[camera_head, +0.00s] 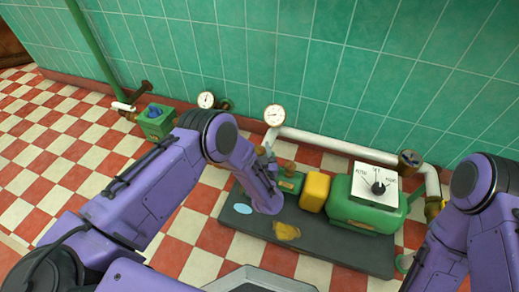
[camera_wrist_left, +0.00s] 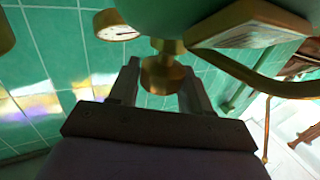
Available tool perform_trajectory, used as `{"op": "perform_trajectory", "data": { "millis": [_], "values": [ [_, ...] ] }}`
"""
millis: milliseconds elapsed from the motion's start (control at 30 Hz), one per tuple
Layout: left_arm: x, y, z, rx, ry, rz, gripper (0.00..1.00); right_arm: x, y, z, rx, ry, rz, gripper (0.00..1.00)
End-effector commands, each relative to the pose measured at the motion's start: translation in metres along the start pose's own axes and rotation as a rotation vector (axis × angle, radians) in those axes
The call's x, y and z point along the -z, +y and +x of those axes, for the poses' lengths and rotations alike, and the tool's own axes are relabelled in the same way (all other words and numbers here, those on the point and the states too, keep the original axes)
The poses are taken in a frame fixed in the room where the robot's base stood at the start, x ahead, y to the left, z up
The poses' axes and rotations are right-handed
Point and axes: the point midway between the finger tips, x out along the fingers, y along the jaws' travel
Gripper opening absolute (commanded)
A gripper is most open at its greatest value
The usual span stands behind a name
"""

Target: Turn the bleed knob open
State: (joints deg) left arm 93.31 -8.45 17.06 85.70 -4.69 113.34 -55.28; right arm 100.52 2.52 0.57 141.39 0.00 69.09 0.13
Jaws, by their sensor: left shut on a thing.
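My left gripper (camera_head: 266,154) is at the near left end of the green pump (camera_head: 345,207), in front of the wall gauges. In the left wrist view a round brass knob (camera_wrist_left: 161,76) sits between the two fingers of the gripper (camera_wrist_left: 158,90), below a green housing (camera_wrist_left: 205,14). The gripper is shut on this knob. In the head view the gripper and wrist cover the held knob. A small brass fitting (camera_head: 290,166) shows just right of the fingers. My right arm comes in at the right; its gripper is not visible.
The pump stands on a dark base plate (camera_head: 330,250) with a yellow coupling cover (camera_head: 315,191) and a white dial box (camera_head: 375,186). Two gauges (camera_head: 274,115) and a white pipe (camera_head: 335,142) run along the tiled wall. A green box with a blue knob (camera_head: 154,120) stands left.

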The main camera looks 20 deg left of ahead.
Motion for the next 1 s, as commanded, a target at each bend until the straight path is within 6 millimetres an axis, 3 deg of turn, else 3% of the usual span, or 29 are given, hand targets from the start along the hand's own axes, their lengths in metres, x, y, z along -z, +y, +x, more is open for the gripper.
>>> {"op": "perform_trajectory", "data": {
  "millis": [500,1000],
  "values": [
    [-0.002,0.000,0.000,0.296,-0.001,-0.001,0.17,-0.016,0.002,0.011,0.005,-0.105,-0.095,0.43],
    [-0.001,0.000,0.000,0.337,-0.001,0.000,0.17,-0.018,0.003,0.012,0.007,-0.126,-0.114,0.43]
  ]
}}
